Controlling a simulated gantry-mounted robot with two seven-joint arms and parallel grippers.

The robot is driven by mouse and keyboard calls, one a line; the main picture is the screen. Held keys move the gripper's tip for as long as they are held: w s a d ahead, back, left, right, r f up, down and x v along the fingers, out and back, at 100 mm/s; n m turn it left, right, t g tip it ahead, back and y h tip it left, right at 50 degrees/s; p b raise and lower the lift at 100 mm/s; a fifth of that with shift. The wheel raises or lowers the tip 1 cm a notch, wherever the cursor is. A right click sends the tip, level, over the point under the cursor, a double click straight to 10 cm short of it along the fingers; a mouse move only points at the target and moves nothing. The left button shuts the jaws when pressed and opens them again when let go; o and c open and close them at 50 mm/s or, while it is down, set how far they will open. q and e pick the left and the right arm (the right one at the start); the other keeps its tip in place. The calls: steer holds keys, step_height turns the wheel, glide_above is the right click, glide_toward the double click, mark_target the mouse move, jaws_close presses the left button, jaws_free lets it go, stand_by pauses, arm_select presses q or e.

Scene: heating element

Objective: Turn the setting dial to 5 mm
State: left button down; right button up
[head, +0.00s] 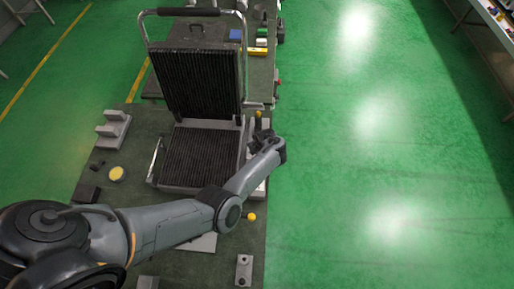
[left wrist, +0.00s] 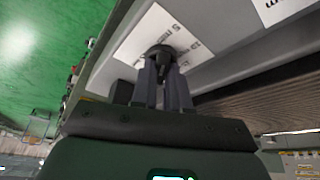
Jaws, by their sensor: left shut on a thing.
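The setting dial (left wrist: 160,52) is a dark round knob on a white label (left wrist: 138,46) with printed mm markings; one near the dial looks like 5 mm. My left gripper (left wrist: 163,72) is shut on the dial, with a finger on either side of it; the fingers partly hide it. The dial's pointer cannot be made out. In the head view my left gripper (head: 262,140) is at the right side of the heating element (head: 200,158), a ribbed grill with its lid (head: 195,85) raised. The dial is hidden there. My right gripper is not in view.
A second white label (left wrist: 278,8) is on the grey housing. The lid's handle (head: 195,12) stands up at the back. A yellow round piece (head: 117,174) and a grey bracket (head: 114,130) lie left of the grill. Green floor lies open to the right.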

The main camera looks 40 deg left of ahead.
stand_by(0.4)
arm_select(q)
steer(key=c, duration=1.1)
jaws_free()
steer(key=shift+r, duration=0.1)
steer(key=shift+d+r, duration=0.15)
steer(key=shift+r, duration=0.1)
steer(key=p+v, duration=0.2)
steer(key=v, duration=0.8)
steer(key=shift+s+p, duration=0.1)
steer(key=shift+p, duration=0.3)
